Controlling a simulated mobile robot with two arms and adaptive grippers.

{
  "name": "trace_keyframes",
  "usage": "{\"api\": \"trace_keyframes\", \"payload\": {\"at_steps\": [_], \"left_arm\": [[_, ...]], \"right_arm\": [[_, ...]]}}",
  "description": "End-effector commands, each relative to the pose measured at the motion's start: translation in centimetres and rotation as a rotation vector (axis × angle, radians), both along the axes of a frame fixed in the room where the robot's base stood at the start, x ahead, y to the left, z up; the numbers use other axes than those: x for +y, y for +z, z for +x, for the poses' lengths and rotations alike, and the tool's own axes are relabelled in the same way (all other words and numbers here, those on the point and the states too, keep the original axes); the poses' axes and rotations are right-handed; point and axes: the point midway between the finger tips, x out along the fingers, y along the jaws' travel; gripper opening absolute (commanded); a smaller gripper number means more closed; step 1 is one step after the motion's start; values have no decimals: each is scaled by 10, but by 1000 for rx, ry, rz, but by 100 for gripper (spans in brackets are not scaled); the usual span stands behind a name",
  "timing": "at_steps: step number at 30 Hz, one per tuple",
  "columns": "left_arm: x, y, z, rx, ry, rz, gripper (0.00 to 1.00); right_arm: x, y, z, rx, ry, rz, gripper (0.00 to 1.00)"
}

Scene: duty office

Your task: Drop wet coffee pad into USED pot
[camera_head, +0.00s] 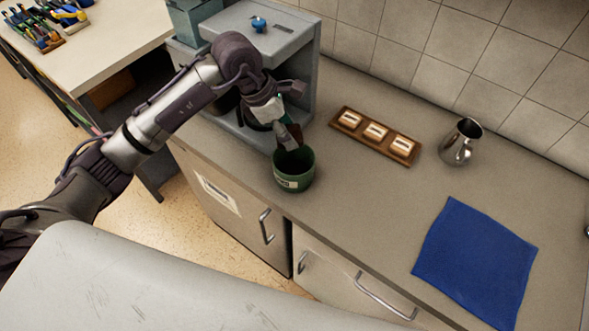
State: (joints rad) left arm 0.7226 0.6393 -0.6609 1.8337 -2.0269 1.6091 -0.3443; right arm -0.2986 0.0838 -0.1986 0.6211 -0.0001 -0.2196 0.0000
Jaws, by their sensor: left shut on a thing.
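The dark green USED pot (294,176), with a pale label on its front, stands upright near the counter's front edge, in front of the grey coffee machine (290,38). My left gripper (289,140) points down over the pot's mouth, its fingertips at or just inside the rim. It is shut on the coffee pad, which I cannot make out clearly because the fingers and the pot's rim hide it. The bottom of the pot's inside is also hidden. My right gripper is out of view.
A wooden tray (363,147) with several labelled pieces lies right of the machine. A steel jug (461,142) stands near the tiled wall. A blue cloth (474,262) lies at the right. The counter (355,210) between pot and cloth is clear.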

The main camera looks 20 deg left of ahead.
Motion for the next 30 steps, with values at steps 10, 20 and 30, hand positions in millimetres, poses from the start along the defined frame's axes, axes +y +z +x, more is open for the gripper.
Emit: {"api": "trace_keyframes", "payload": {"at_steps": [10,20,30], "left_arm": [[0,-2,0,-1,-1,1,73],[0,-2,0,0,-1,0,89],[12,28,-4,-6,0,3,89]], "right_arm": [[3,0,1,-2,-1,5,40],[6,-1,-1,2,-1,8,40],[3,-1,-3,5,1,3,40]]}}
